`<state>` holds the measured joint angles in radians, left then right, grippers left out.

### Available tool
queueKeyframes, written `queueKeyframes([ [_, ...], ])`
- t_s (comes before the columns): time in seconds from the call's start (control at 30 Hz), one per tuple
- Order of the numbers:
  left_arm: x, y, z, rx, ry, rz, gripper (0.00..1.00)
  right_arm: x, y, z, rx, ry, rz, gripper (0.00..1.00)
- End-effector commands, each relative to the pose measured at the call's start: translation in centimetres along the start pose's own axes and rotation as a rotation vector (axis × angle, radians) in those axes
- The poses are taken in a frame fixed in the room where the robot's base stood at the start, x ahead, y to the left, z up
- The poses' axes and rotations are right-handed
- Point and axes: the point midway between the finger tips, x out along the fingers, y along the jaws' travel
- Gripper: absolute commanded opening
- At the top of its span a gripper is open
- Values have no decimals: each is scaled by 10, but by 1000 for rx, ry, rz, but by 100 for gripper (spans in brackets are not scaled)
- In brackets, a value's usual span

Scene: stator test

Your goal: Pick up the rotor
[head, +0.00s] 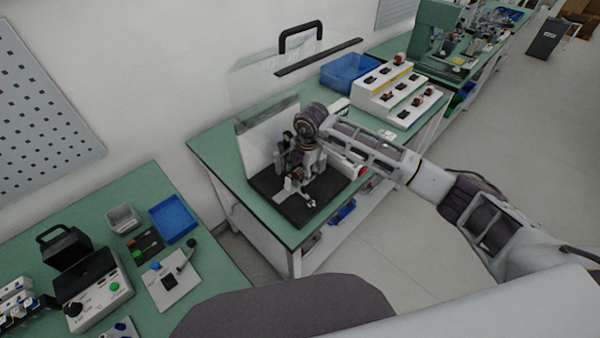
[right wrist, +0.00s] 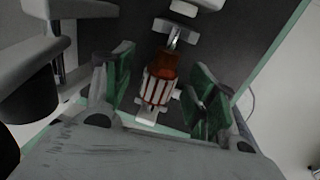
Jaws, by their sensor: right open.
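The rotor (right wrist: 160,84), with a copper-coloured top and a white-and-red striped body, shows in the right wrist view. It sits in a pale metal holder above a dark base plate. My right gripper (right wrist: 159,97) is open, with one green-padded finger on each side of the rotor and a gap on both sides. In the head view my right gripper (head: 302,172) points down over the black test fixture base (head: 318,200), and the arm hides the rotor there. My left gripper is not in view.
The fixture has a raised clear cover with a black handle (head: 300,33). A blue bin (head: 350,72) and a white stepped rack (head: 385,88) stand behind it on the green table (head: 218,145). Another green bench with small devices and a blue tray (head: 172,218) is at left.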

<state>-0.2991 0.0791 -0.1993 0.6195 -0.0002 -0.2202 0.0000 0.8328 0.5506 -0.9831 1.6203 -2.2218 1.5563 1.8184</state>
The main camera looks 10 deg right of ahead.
Motion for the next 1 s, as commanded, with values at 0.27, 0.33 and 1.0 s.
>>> queueKeyframes([
  [0.27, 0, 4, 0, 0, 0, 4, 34, 0, 0, 0, 0, 0, 0, 54],
  [0.33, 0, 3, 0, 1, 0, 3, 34, 0, 0, 0, 0, 0, 0, 45],
  [1.0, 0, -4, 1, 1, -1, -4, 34, -2, 1, 0, 1, 0, 2, 0],
])
